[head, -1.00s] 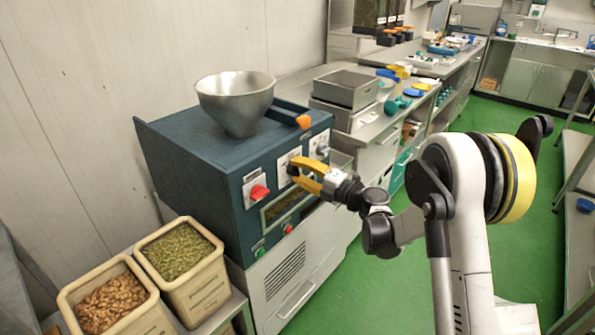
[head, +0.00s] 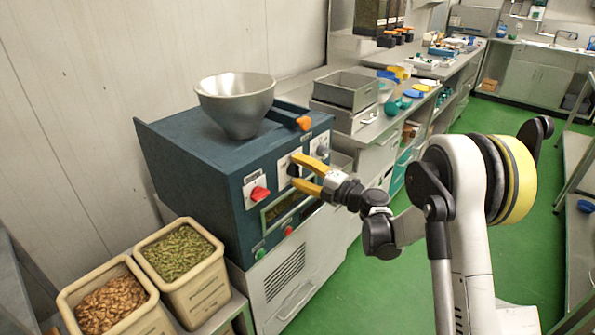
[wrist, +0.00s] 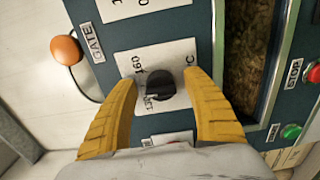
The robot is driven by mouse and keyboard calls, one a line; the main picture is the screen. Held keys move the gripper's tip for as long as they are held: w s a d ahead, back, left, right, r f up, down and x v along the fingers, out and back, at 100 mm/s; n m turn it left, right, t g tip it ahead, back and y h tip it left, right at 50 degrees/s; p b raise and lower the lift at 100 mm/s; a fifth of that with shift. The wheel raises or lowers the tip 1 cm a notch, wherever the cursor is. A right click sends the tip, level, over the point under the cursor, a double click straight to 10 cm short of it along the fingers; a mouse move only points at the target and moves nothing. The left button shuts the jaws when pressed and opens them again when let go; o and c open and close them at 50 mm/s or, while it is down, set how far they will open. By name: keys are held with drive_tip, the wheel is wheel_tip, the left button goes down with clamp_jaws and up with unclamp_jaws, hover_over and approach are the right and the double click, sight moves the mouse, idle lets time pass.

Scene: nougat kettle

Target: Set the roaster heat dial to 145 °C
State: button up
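The roaster (head: 190,150) is a dark blue-green cabinet with several controls on its front. The heat dial is a black knob (wrist: 160,85) on a white plate marked "160" and "°C" in the wrist view. Its setting mark is not readable. In the head view the dial (head: 292,170) is partly hidden by the fingers. My gripper (head: 298,171) has yellow fingers spread apart at the panel. In the wrist view my gripper (wrist: 160,78) has one finger on each side of the knob, with gaps visible between them.
A red knob (head: 259,193) sits left of the dial, and a grey knob (head: 322,150) sits right. Green (wrist: 291,131) and red (wrist: 315,73) buttons lie beside the window. An orange gate handle (wrist: 66,50) sticks out. A metal hopper (head: 236,105) stands on top.

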drive_tip(key=v, duration=1.2)
drive_tip(key=w+d+r+m+t+h, duration=0.1)
drive_tip(key=d+r+m+t+h, duration=0.2)
drive_tip(key=r, duration=0.4)
drive_tip(key=w+d+r+m+t+h, duration=0.1)
drive_tip(key=d+r+m+t, duration=0.2)
drive_tip(key=r, duration=0.4)
drive_tip(key=s+d+r+m+t+h, duration=0.2)
drive_tip(key=s+d+r+m+h, duration=0.2)
drive_tip(key=d+r+m+h, duration=0.55)
drive_tip(key=s+d+f+m+g+h, duration=0.2)
drive_tip(key=s+f+m+g+h, duration=0.1)
drive_tip(key=s+f+m, duration=0.4)
drive_tip(key=s+a+f+m+g, duration=0.1)
drive_tip(key=s+f+m+g, duration=0.1)
drive_tip(key=s, duration=0.5)
drive_tip(key=s+a+f+m+g+y, duration=0.1)
drive_tip(key=s+a+f+m+g, duration=0.1)
drive_tip(key=s+f+g, duration=0.2)
drive_tip(key=s+a+f+m+g+y, duration=0.1)
drive_tip(key=s+a+f+m+g, duration=0.1)
drive_tip(key=s+f, duration=0.5)
drive_tip(key=s+g, duration=0.1)
drive_tip(key=s, duration=0.4)
drive_tip(key=shift+a, duration=0.25)
